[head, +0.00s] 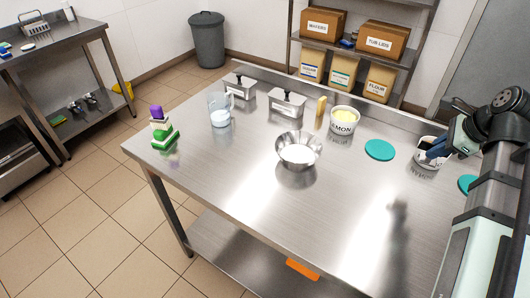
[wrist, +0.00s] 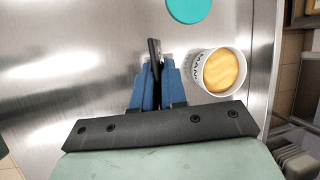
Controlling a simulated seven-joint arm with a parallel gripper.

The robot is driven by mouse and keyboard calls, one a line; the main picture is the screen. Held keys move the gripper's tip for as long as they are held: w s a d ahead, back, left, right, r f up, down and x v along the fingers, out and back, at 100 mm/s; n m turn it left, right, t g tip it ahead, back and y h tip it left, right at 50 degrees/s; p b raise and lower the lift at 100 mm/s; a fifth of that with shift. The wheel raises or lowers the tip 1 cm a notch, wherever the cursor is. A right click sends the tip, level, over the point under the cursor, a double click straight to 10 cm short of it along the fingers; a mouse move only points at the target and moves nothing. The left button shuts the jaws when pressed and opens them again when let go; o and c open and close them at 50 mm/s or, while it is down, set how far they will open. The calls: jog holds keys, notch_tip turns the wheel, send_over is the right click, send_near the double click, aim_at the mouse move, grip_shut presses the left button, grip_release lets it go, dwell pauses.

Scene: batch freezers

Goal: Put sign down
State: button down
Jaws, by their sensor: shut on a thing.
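My gripper (wrist: 153,82) has its blue fingers closed around a thin dark piece, the sign (wrist: 154,50), seen nearly edge-on in the wrist view. Its face and any writing cannot be read. In the head view my gripper (head: 436,151) is at the right of the steel table (head: 350,205), overlapping a white tub (head: 429,164). In the wrist view this tub (wrist: 198,70) is labelled MANGO, holds orange-yellow contents and stands just right of the fingers. Whether the sign touches the table cannot be told.
A teal disc (head: 380,150) lies left of the mango tub, another (head: 467,184) near my arm. A lemon tub (head: 343,124), steel bowl (head: 298,152), jug (head: 220,110) and two steel containers (head: 287,105) stand further left. The table's front middle is clear.

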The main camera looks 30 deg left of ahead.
jog(key=shift+s+a+n+g, duration=1.1)
jog(key=shift+s+a, duration=2.4)
jog(key=shift+a, duration=5.4)
jog(key=shift+s+a+n+g, duration=0.5)
jog(key=shift+s+a+n, duration=2)
jog(key=shift+a, duration=6.45)
jog(key=shift+s+a+n+g, duration=0.6)
jog(key=shift+s+a, duration=3.85)
jog(key=shift+a, duration=4.45)
jog(key=shift+m, duration=0.3)
jog(key=shift+f, duration=4.9)
jog(key=shift+f, duration=0.1)
jog(key=c, duration=1.2)
grip_release()
jog(key=v, duration=1.2)
jog(key=shift+w+a+r, duration=0.2)
jog(key=shift+a, duration=0.05)
